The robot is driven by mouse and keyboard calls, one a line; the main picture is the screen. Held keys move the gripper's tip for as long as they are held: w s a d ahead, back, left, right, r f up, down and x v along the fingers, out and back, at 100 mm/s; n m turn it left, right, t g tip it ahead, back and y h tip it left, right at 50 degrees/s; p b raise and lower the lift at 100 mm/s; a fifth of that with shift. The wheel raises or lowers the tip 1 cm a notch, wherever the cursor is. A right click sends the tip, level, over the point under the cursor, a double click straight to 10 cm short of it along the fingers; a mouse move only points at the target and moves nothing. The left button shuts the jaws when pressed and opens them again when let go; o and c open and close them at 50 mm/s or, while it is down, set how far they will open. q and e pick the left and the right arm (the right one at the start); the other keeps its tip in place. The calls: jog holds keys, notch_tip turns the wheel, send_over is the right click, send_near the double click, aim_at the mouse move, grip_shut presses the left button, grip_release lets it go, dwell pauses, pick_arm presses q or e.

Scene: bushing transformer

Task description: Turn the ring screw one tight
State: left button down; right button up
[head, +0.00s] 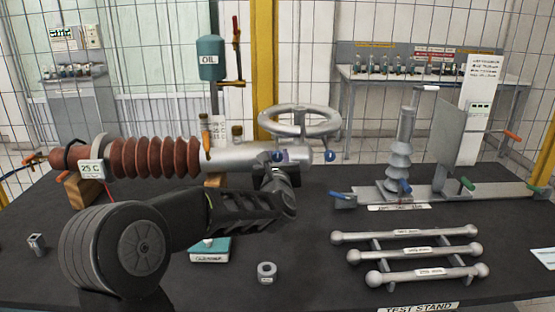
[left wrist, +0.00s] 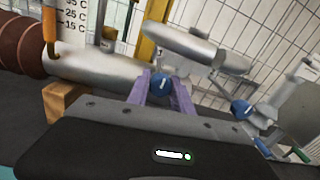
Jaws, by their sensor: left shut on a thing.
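The ring screw one is a small blue knob marked with a 1 (left wrist: 162,84) at the end part of the silver cylinder (head: 240,158) of the bushing. In the head view its blue top (head: 278,156) shows just above my left gripper (head: 282,168). In the left wrist view the two purple fingers of my left gripper (left wrist: 161,90) are on both sides of it and shut on it. A second blue knob (head: 330,155) sits to its right, apart from the gripper, and also shows in the left wrist view (left wrist: 240,108). My right gripper is not in view.
A silver handwheel (head: 300,122) stands just above the cylinder, close to my gripper. A brown ribbed insulator (head: 155,157) is to the left. A teal-and-white box (head: 210,250), a hex nut (head: 267,272) and a rack of silver bars (head: 420,252) lie in front.

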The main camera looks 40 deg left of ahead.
pick_arm(q)
jog(key=m+b, duration=0.3)
jog(key=shift+f, duration=0.2)
jog(key=m+b, duration=0.1)
jog(key=m, duration=0.1)
jog(key=shift+r+m, duration=0.1)
jog(key=shift+m, duration=0.3)
jog(key=m, duration=0.3)
jog(key=shift+r+m+g, duration=0.1)
jog(key=shift+m+g, duration=0.2)
jog(key=m, duration=0.3)
jog(key=m+p, duration=0.1)
jog(key=m, duration=0.4)
jog(key=m+p, duration=0.2)
jog(key=m, duration=0.3)
jog(key=shift+r+p, duration=0.1)
jog(key=shift+p, duration=0.2)
jog(key=m+p, duration=0.2)
jog(key=m, duration=0.4)
jog(key=shift+y+p, duration=0.4)
jog(key=shift+m+p, duration=0.8)
jog(key=shift+m, duration=1.2)
